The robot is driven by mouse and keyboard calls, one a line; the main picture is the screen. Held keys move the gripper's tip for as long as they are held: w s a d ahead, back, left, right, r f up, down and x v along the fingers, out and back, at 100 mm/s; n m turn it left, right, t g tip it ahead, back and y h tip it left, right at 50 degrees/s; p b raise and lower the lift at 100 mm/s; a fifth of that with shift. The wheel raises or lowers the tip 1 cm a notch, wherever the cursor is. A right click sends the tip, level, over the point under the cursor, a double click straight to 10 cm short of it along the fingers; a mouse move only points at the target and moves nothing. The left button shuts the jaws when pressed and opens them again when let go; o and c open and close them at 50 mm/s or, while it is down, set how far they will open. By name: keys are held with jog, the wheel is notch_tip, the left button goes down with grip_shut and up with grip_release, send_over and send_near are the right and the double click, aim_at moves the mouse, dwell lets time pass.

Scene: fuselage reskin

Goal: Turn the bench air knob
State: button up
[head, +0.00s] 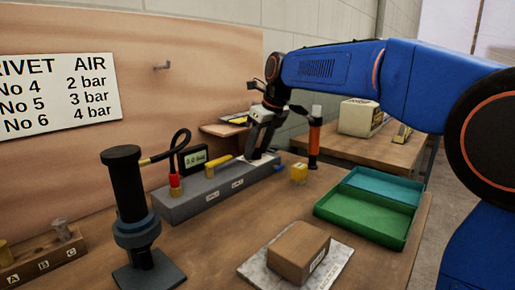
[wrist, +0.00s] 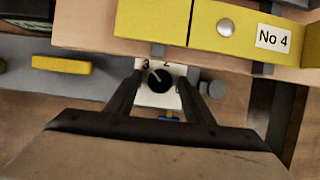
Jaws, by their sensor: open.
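The bench air knob (wrist: 160,82) is a small round black knob with a pale pointer line, on a white dial plate (wrist: 173,69) marked 3 and 2. The pointer tilts up and left toward the 3. My gripper (wrist: 160,90) is open, with one finger on each side of the knob; I cannot tell whether they touch it. In the head view my gripper (head: 257,146) points down at the far end of the grey air block (head: 205,196), where the knob itself is hidden. A small gauge display (head: 194,160) stands behind the block; its reading looks like 3.0 bar.
A wall sign (head: 57,96) lists No 4 at 2 bar, No 5 at 3, No 6 at 4. A yellow piece tagged No 4 (wrist: 200,25) lies close above the knob. An orange tool (head: 314,140), green tray (head: 365,215) and brown block (head: 300,250) stand right.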

jog(key=c, duration=1)
jog(key=shift+c, duration=0.2)
jog(key=shift+n, duration=0.3)
jog(key=n, duration=0.2)
jog(key=n+g+y, duration=0.1)
jog(key=n, duration=0.1)
jog(key=shift+w+d, duration=0.1)
jog(key=shift+w, duration=0.1)
jog(key=shift+w+n+g, duration=0.1)
jog(key=shift+n+g, duration=0.9)
jog(key=shift+n, duration=1)
